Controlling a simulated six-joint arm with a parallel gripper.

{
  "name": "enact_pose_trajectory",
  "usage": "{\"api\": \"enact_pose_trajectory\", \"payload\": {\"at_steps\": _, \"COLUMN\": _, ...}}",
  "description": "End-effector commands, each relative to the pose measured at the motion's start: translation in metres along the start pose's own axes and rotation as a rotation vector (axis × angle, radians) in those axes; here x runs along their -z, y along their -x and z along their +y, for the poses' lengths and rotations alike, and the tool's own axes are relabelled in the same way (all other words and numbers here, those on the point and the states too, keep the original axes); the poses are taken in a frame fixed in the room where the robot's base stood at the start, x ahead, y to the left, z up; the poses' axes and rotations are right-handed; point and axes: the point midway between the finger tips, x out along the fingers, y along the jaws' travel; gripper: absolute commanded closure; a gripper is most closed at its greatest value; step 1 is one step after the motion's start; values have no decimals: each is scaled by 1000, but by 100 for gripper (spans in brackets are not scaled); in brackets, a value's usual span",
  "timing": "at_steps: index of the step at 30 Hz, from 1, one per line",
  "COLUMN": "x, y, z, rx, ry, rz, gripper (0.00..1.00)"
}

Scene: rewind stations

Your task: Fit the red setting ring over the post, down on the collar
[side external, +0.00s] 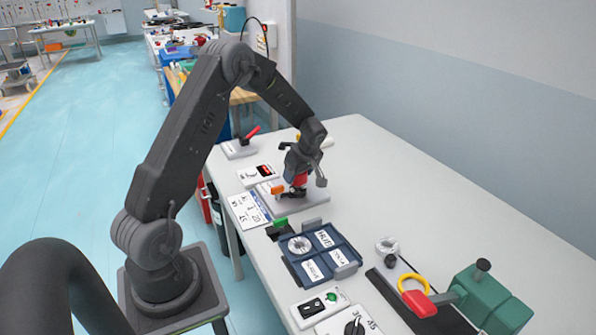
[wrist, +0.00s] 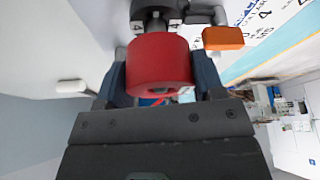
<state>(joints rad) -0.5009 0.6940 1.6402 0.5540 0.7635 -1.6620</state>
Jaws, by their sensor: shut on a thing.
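The red setting ring (wrist: 160,65) is between the two dark fingers of my gripper (wrist: 160,80), which is shut on it. It also shows in the side external view (side external: 300,180), under my gripper (side external: 301,175) and above a pale grey station base (side external: 312,201). A dark collar (side external: 293,193) sits on that base just below the ring. In the wrist view a dark post or collar part (wrist: 155,12) lines up with the ring's far end. I cannot tell whether the ring is around the post or only close to its end.
An orange piece (side external: 277,189) sits beside the station, close to my gripper. A blue tray (side external: 345,243) holding a grey ring and labelled cards stands nearer the camera. A green machine (side external: 490,300) stands at the right. The table's back right is clear.

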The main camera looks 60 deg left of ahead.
Motion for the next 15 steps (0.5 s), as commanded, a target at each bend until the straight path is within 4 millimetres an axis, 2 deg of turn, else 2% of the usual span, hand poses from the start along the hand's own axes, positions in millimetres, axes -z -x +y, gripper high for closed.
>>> {"api": "enact_pose_trajectory", "payload": {"at_steps": 15, "x": -5, "y": -12, "z": 0, "rx": -1, "ry": 0, "rz": 0, "gripper": 64}}
